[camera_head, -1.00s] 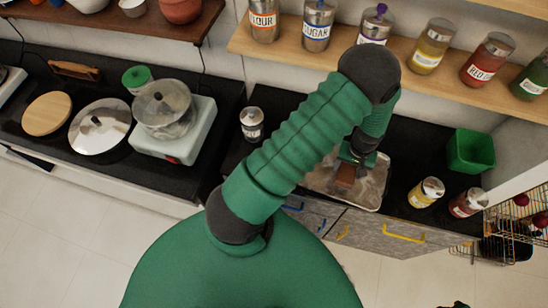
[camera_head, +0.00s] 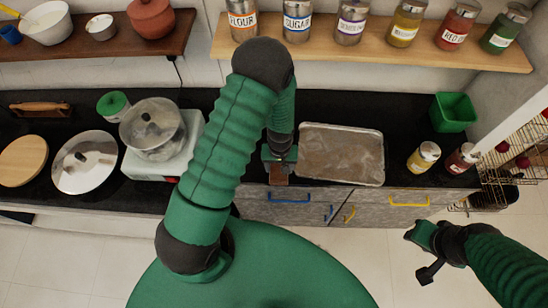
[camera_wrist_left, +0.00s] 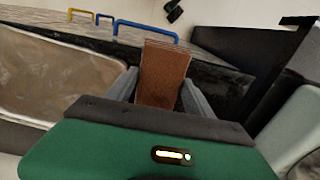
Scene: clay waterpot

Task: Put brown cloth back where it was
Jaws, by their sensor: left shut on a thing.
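The brown cloth (camera_head: 278,180) is a small folded piece hanging near the front edge of the black counter, left of the metal tray. My left gripper (camera_head: 279,168) is shut on it. In the left wrist view the cloth (camera_wrist_left: 163,80) stands out between the two grey fingers, its folded layers showing at the far end. My right gripper (camera_head: 424,255) is at the lower right, over the floor in front of the cabinets and away from the cloth.
The metal tray (camera_head: 376,147) lies on the black counter (camera_head: 408,120), right of my left gripper. A white stove (camera_head: 195,130) with a pot stands to the left. Two spice jars and a green bin (camera_head: 454,113) stand at the right. A jar shelf (camera_head: 385,50) runs above.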

